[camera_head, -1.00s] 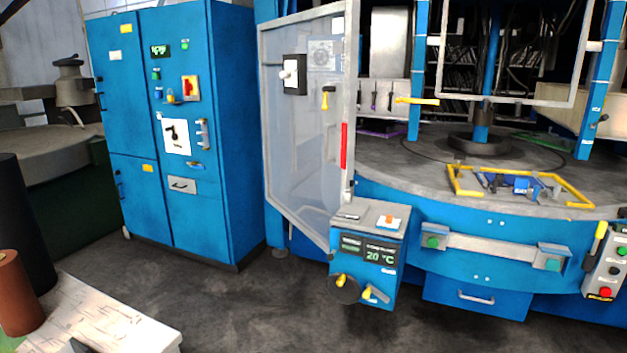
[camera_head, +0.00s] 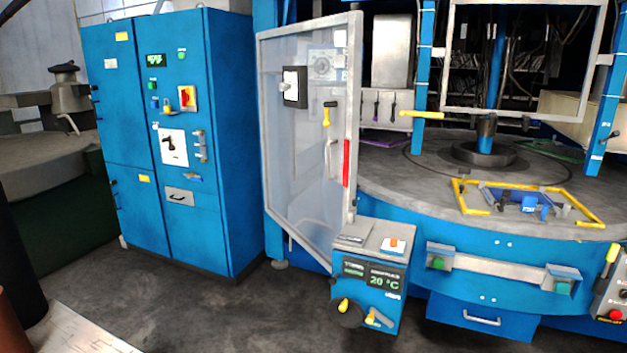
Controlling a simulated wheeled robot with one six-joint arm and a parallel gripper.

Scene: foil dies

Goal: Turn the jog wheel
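A dark round wheel with a yellow handle, which looks like the jog wheel (camera_head: 348,315), sits low on the front of a small blue control box (camera_head: 352,292). A yellow lever (camera_head: 378,318) is beside it on the right. The box has a lit display (camera_head: 374,276) reading 20 °C and an orange-and-white button (camera_head: 394,246) on its sloped top. My gripper is not in view.
A tall blue cabinet (camera_head: 225,150) stands at the left. A framed clear door (camera_head: 290,190) hangs open behind the box. A round blue machine with a grey table (camera_head: 420,180) fills the right. A pale surface (camera_head: 100,335) is at the lower left. Dark floor (camera_head: 240,315) lies clear before the box.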

